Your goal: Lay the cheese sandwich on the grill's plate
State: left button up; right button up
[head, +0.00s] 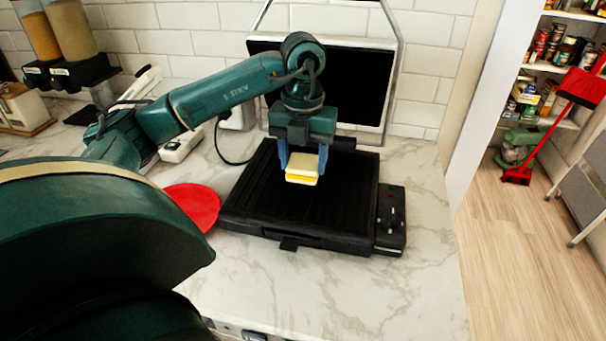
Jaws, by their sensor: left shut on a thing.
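The cheese sandwich (302,169) has pale bread with a yellow layer between the slices. My left gripper (303,163) points down and is shut on the sandwich, a blue finger on each side. The grill (255,205) is black, with a ridged open plate (340,200), and stands on the marble counter. The sandwich is over the plate's middle; I cannot tell if it touches the plate. My right gripper is not in view.
A red plate (193,206) lies left of the grill, partly hidden by my arm. Counter in front is clear.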

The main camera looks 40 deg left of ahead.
aim_at(303, 164)
pick_arm(q)
jog(key=shift+f, duration=1.85)
jog(key=shift+f, duration=0.1)
jog(key=shift+f, duration=0.15)
jog(key=o, duration=1)
jog(key=shift+o, duration=0.2)
notch_tip(303, 164, up, 13)
jog(key=shift+f+p, duration=0.2)
jog(key=shift+p, duration=0.65)
jog(key=shift+s+f, duration=0.1)
